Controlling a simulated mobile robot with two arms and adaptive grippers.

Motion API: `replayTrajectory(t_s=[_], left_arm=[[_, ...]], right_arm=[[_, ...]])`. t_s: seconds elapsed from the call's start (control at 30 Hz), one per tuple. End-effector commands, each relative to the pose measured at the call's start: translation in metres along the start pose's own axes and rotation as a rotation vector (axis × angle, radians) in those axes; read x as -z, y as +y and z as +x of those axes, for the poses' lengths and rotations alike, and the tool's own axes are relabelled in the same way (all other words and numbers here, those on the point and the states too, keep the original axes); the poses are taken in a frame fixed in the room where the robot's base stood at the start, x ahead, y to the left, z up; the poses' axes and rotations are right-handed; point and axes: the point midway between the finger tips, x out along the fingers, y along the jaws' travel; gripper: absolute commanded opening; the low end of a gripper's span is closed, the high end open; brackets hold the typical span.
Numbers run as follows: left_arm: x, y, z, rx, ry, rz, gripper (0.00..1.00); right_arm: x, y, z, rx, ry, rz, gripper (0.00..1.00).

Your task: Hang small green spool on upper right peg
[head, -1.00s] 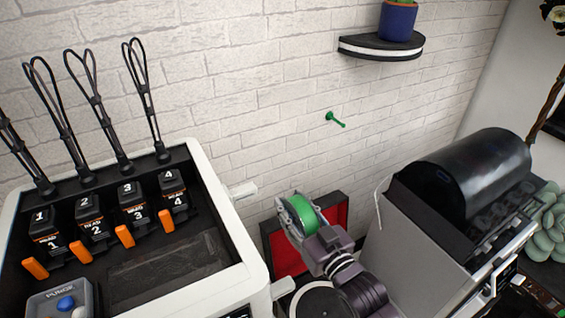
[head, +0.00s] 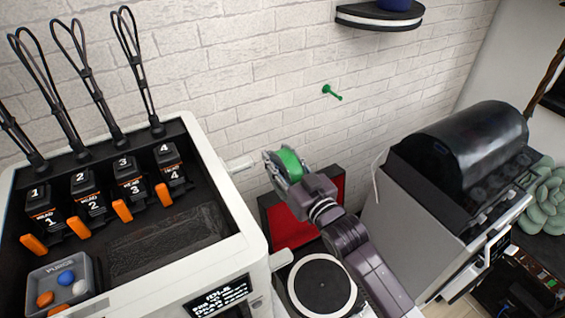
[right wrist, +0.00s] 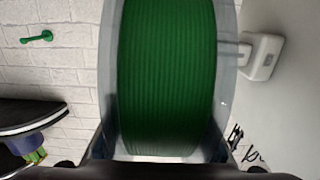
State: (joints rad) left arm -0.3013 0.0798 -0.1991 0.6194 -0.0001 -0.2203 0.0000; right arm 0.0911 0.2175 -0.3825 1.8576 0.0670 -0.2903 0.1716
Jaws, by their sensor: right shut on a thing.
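The small green spool (head: 287,163) has green filament between pale grey, see-through flanges. My right gripper (head: 287,176) is shut on it and holds it up in front of the brick wall, between the white printer and the black-topped machine. In the right wrist view the spool (right wrist: 168,75) fills the middle, with the gripper at the bottom edge. A green peg (head: 331,92) sticks out of the wall, above and to the right of the spool, apart from it. It also shows at the upper left of the right wrist view (right wrist: 37,37). My left gripper is not in view.
A white printer (head: 255,262) with black tool heads stands on the left. A white peg (head: 240,164) is beside its top right edge. A black half-round shelf (head: 378,18) holds a blue pot (head: 397,4). A black-topped machine (head: 462,150) stands right; a red panel (head: 330,195) is below the spool.

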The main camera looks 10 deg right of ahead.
Motion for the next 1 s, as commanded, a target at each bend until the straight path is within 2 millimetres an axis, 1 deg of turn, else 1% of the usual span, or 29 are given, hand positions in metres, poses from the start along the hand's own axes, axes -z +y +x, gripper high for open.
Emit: replayTrajectory(t_s=[1.0], left_arm=[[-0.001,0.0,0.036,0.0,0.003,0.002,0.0]], right_arm=[[-0.003,-0.001,0.061,0.001,0.006,0.0,0.0]])
